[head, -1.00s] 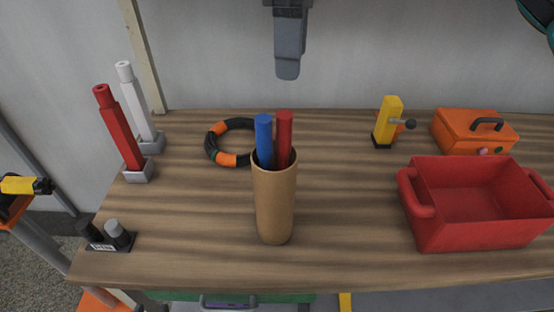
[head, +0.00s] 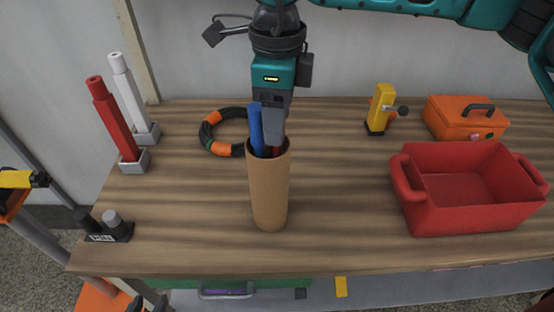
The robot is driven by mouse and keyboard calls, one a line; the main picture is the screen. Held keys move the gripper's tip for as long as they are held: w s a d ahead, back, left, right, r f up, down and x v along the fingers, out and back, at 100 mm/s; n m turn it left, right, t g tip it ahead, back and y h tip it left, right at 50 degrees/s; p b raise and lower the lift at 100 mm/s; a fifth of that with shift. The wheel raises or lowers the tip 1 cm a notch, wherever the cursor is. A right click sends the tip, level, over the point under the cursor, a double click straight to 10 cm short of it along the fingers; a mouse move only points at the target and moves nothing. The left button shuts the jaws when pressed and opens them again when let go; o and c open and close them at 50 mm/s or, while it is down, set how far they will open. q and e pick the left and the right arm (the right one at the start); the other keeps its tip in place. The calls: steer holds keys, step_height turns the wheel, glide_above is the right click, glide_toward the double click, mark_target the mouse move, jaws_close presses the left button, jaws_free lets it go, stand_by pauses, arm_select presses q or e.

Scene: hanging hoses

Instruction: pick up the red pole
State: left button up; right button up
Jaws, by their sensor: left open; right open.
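A brown cup (head: 270,195) stands upright on the workbench, holding a blue pole (head: 256,130) and a red pole (head: 276,151). Only a small red strip of that pole shows at the cup's rim; the rest is behind my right gripper (head: 273,135). That gripper points down at the cup's mouth, its grey fingers over the red pole; I cannot tell whether they touch it. Another red pole (head: 113,118) stands tilted in a grey holder at the left, beside a white one. My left gripper (head: 149,304) is at the bottom left edge, mostly cut off, empty and open.
A black and orange hose ring (head: 210,140) lies behind the cup. A red bin (head: 470,212), an orange toolbox (head: 450,122) and a yellow clamp-like tool (head: 380,105) stand to the right. Black and grey pegs (head: 112,224) sit at the front left. The bench's front middle is clear.

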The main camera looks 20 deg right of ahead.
jaws_close()
stand_by(0.5)
